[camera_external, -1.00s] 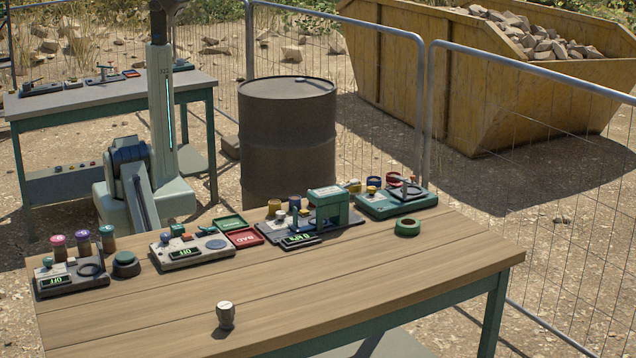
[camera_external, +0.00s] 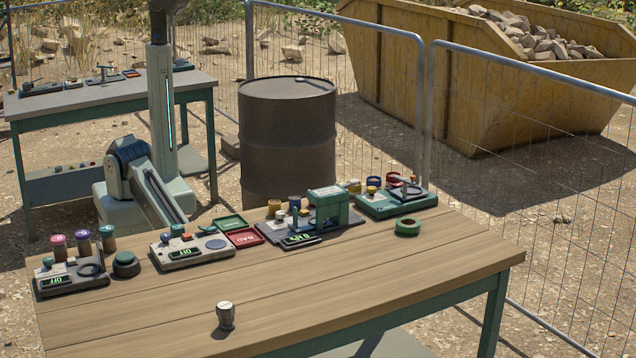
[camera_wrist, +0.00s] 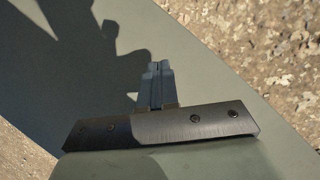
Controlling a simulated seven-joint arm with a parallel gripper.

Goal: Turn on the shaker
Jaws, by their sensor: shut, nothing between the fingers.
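Several devices stand along the back of the wooden table. No label names the shaker, so I cannot tell which it is. A dark-based device (camera_external: 68,281) with a black ring and a display reading OFF is at the left. A light grey device (camera_external: 192,249) with a round blue-grey pad, small knobs and an OFF display stands to its right. A green-housed device (camera_external: 326,208) with a lit display is further right, then a teal device (camera_external: 396,200). My gripper (camera_wrist: 158,66) is shut and empty in the wrist view, over a grey-green surface. The external view does not show it.
The wooden table (camera_external: 400,285) is mostly clear in front. A small capped jar (camera_external: 225,316) stands near its front edge. A green ring (camera_external: 407,228), a dark green-topped round item (camera_external: 126,264) and red and green trays (camera_external: 244,238) lie among the devices. A barrel (camera_external: 288,140) stands behind.

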